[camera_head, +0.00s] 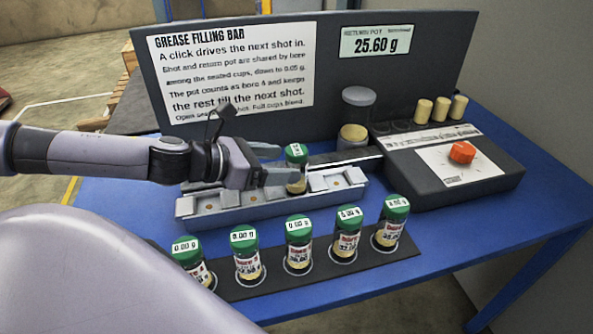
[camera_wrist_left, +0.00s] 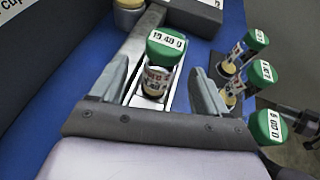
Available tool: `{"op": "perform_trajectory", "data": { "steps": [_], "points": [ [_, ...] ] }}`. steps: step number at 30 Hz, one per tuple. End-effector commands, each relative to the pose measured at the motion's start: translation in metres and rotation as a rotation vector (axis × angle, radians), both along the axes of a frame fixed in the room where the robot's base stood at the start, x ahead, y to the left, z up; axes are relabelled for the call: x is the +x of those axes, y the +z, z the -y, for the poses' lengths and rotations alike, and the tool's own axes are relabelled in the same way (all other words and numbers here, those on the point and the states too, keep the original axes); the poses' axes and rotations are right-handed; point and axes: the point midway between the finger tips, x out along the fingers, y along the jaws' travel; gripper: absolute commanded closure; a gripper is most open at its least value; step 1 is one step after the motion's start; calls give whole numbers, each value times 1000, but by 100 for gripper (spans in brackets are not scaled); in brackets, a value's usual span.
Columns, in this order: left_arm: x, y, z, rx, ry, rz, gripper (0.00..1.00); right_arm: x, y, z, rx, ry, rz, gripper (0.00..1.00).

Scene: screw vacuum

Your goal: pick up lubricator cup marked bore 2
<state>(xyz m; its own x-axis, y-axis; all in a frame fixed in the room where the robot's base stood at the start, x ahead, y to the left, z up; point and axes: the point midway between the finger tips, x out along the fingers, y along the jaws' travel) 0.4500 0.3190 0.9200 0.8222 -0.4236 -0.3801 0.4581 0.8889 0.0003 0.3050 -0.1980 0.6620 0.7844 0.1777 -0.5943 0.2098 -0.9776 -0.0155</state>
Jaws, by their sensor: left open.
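A green-lidded lubricator cup (camera_head: 296,170) stands upright at the pale filling bar (camera_head: 235,215); its bore mark is not readable. It also shows in the left wrist view (camera_wrist_left: 156,79), with a gram figure on its lid. My left gripper (camera_head: 277,164) is open, its fingers reaching to either side of this cup; in the left wrist view (camera_wrist_left: 158,75) a gap shows on both sides.
A dark sign panel (camera_head: 330,60) stands behind, its display showing 25.60 g. A dark box with a red knob (camera_head: 462,152) and several tan pegs (camera_head: 441,109) is at the right. A grey-topped pot (camera_head: 358,105) stands behind the bar. The blue table (camera_head: 470,240) is clear at front right.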

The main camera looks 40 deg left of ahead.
Motion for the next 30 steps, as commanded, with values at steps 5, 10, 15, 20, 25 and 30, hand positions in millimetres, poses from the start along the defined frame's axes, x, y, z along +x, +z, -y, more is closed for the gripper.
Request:
{"op": "perform_trajectory", "data": {
  "steps": [5,10,15,20,25,30],
  "points": [
    [7,2,5,-4,-1,0,25,0,16,2,-8,0,11,57],
    [10,-3,8,-1,-6,-2,25,-2,13,7,-18,-4,5,57],
    [16,-5,11,-2,-5,-1,25,-4,14,7,-20,-4,-3,57],
    [29,-9,18,-4,-6,0,25,-3,25,6,-17,-6,0,57],
    [45,-19,25,-2,-6,0,25,-3,30,5,-14,-8,3,57],
    [52,-24,30,0,-6,-2,25,-3,32,5,-13,-8,3,57]
  ]
}}
